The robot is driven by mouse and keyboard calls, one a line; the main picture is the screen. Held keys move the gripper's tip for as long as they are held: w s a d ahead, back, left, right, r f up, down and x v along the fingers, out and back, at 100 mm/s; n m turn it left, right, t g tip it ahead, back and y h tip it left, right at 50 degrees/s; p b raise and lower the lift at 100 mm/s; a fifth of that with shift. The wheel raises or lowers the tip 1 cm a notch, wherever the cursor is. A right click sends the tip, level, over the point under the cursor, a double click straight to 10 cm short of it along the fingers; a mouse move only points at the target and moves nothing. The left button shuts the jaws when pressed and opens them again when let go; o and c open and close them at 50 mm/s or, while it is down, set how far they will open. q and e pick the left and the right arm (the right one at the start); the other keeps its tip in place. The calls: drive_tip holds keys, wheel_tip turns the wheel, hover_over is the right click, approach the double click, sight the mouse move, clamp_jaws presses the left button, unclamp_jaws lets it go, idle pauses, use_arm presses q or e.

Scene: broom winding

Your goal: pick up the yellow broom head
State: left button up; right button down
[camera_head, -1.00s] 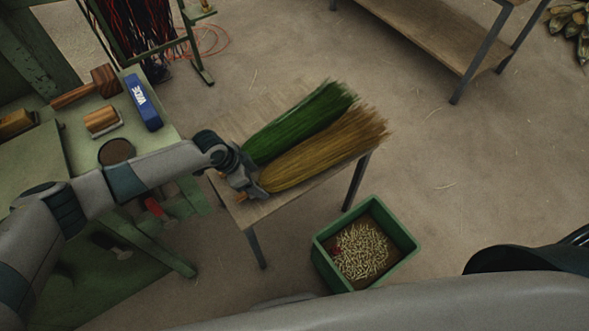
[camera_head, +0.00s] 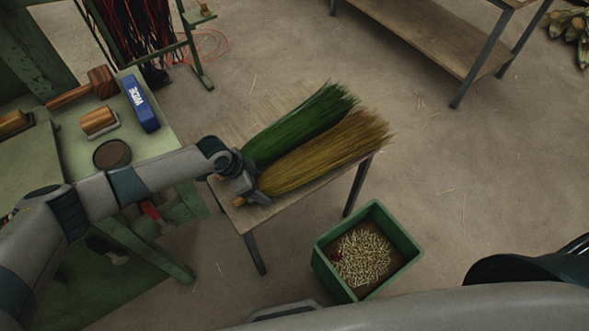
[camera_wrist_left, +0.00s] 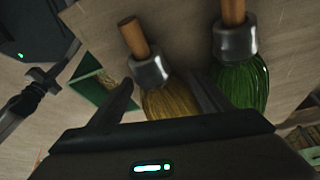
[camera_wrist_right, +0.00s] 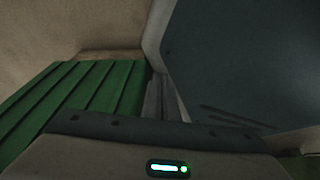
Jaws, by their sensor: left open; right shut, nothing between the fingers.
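The yellow broom head (camera_head: 325,155) lies on a small wooden table beside the green broom head (camera_head: 305,122). Its bristles point to the upper right. My left gripper (camera_head: 256,196) is open at its collar end. In the left wrist view the yellow head's metal collar (camera_wrist_left: 151,72) and wooden stub (camera_wrist_left: 134,38) lie between my spread left fingers (camera_wrist_left: 165,92), with the green head (camera_wrist_left: 240,80) just outside the right finger. Whether the fingers touch the collar is unclear. My right gripper (camera_wrist_right: 165,98) shows only in its own wrist view, shut and empty.
A green crate (camera_head: 403,250) of pale pieces stands on the floor in front. A green bench on the left holds a blue box (camera_head: 142,103), a mallet (camera_head: 100,82) and a brush.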

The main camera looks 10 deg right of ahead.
use_arm(q)
drive_tip(key=c, duration=1.5)
drive_tip(key=shift+r, duration=0.2)
use_arm(e)
drive_tip(key=shift+s, duration=0.15)
